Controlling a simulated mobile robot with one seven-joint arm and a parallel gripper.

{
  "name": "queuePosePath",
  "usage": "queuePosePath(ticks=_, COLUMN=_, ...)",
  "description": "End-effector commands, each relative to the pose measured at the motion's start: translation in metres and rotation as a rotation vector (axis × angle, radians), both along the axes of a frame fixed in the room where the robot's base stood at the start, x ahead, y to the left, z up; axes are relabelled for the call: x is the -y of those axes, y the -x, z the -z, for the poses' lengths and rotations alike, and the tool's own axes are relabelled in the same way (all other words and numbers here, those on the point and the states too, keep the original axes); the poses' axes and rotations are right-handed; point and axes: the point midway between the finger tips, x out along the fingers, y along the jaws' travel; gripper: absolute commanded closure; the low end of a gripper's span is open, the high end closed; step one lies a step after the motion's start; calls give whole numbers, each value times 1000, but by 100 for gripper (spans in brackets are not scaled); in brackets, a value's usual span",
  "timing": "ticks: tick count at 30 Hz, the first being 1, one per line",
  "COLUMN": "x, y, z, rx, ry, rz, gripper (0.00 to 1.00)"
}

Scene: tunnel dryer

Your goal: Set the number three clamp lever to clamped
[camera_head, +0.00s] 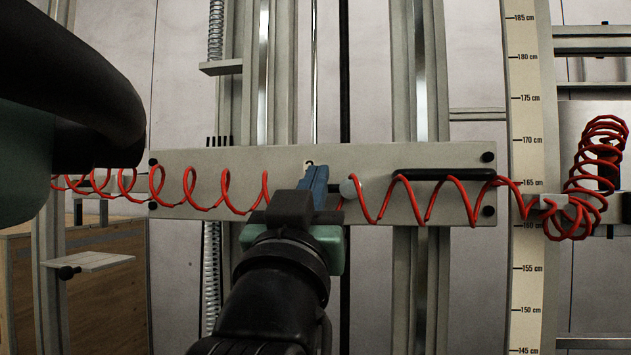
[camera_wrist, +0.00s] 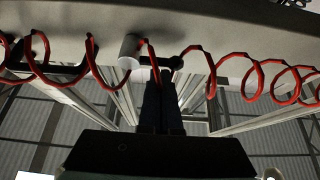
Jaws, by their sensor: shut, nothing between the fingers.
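My gripper (camera_head: 315,181) is shut, with its blue fingers together, in front of the middle of a pale grey plate (camera_head: 240,165). In the wrist view the closed fingers (camera_wrist: 160,88) are empty. A pale round knob (camera_head: 349,188) stands just right of the fingers; the wrist view shows it as a short cylinder (camera_wrist: 130,50) left of them. A short black bar with a round end (camera_wrist: 170,62) lies by the fingertips; I cannot tell whether it is the lever. A small number label (camera_head: 308,163) is partly hidden behind my fingers, so its digit is unclear.
A red coiled cable (camera_head: 222,190) runs across the plate, close to my gripper, and bunches at the right (camera_head: 597,150). A long black bar (camera_head: 443,174) is on the plate's right part. A height scale (camera_head: 527,100) and metal uprights stand around it.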

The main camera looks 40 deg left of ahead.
Motion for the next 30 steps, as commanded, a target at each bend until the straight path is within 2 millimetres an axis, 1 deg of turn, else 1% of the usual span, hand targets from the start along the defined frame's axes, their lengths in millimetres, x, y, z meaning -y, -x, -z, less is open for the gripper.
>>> queuePosePath(ticks=30, x=0, y=0, z=8, rx=96, ry=159, rz=2, gripper=100)
